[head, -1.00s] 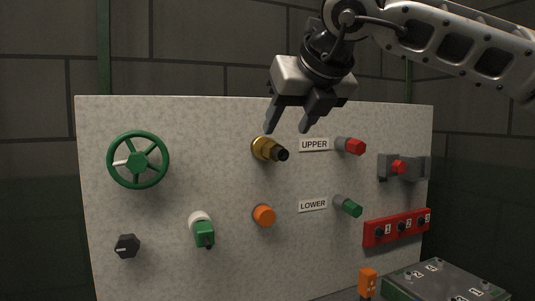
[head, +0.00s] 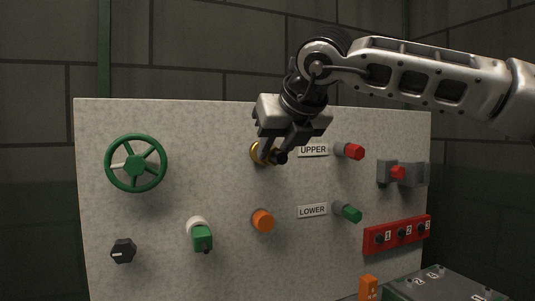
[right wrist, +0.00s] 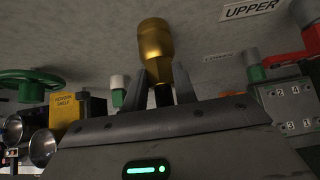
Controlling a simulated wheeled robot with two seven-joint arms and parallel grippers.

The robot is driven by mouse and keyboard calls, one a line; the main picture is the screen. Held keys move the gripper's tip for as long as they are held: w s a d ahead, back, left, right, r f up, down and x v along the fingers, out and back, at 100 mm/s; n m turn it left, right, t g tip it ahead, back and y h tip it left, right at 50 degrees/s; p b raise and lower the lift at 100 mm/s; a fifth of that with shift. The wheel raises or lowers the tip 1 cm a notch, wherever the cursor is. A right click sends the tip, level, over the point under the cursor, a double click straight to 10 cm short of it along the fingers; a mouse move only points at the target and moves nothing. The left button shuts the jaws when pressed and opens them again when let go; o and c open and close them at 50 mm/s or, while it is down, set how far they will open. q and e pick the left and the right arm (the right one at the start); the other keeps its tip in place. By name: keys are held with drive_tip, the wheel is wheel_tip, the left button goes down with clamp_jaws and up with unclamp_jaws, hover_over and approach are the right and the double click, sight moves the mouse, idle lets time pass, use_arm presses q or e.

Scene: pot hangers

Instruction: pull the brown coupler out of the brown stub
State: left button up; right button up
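The brown coupler (head: 271,155), brassy with a dark round end, sticks out of the pale panel left of the UPPER label. The brown stub (head: 257,152) is the round piece at its base against the panel; where one ends and the other begins is hard to tell. The coupler also shows in the right wrist view (right wrist: 155,50), its dark end between my fingers. My right gripper (head: 277,151) is open, with one finger on each side of the coupler. It also shows in the right wrist view (right wrist: 160,92), with gaps beside the dark end. My left gripper is not in view.
An orange stub (head: 262,220) is below the coupler. A red fitting (head: 352,151) and a green fitting (head: 349,213) are to its right. A green handwheel (head: 135,163) is on the left, with a green coupler (head: 202,237) on a white stub lower down.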

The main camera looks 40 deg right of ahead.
sight(282, 158)
clamp_jaws()
drive_tip(key=shift+s, duration=0.2)
drive_tip(key=shift+s+a+b, duration=0.15)
drive_tip(key=shift+s+b, duration=0.1)
drive_tip(key=shift+b, duration=0.05)
drive_tip(key=shift+s, duration=0.2)
drive_tip(key=shift+s, duration=0.1)
idle(0.4)
drive_tip(key=shift+s+a+b, duration=0.3)
drive_tip(key=shift+s+b, duration=0.2)
drive_tip(key=shift+s, duration=0.25)
drive_tip(key=shift+s+a+b, duration=0.25)
drive_tip(key=shift+s+b, duration=0.25)
drive_tip(key=shift+s, duration=0.2)
drive_tip(key=shift+s+a+b, duration=0.15)
drive_tip(key=shift+s+b, duration=0.1)
drive_tip(key=shift+s, duration=0.3)
drive_tip(key=shift+s+a+b, duration=0.15)
drive_tip(key=shift+s+b, duration=0.05)
drive_tip(key=shift+s, duration=0.3)
